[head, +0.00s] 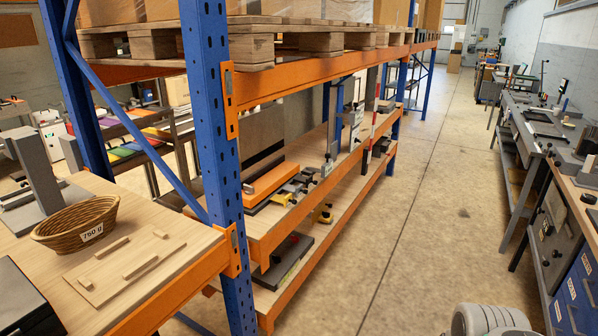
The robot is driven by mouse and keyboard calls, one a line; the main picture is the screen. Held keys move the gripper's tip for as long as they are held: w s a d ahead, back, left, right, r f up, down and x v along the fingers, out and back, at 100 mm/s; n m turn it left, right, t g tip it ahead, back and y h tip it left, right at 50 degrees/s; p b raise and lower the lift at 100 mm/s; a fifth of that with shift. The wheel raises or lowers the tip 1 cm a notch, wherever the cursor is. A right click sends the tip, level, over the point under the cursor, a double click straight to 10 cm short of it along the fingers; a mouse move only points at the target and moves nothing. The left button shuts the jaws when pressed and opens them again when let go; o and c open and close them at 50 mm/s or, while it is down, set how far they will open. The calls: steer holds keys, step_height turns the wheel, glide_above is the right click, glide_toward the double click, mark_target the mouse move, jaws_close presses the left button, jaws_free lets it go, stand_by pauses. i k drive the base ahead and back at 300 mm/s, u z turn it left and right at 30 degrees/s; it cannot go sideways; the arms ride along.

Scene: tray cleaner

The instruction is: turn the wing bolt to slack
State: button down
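I cannot make out a wing bolt in the head view; several small devices are too far or too small to tell. Grey upright fixtures (333,150) with dark knobs stand on the rack's lower level. A grey column on a base (37,172) stands on the wooden worktop at the left. A grey rounded part at the bottom right edge looks like part of my own arm. My gripper is not in view.
A blue and orange rack (215,130) stands close at the left, with wooden pallets (240,45) on top. A wicker basket (75,222) sits on the left worktop (190,236). Workbenches (535,140) line the right. The concrete aisle (420,190) between is clear.

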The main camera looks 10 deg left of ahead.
mark_target(249, 189)
steer(key=z, duration=0.05)
steer(key=i, duration=0.85)
steer(key=u, duration=0.9)
steer(key=i, duration=0.75)
steer(key=u, duration=0.75)
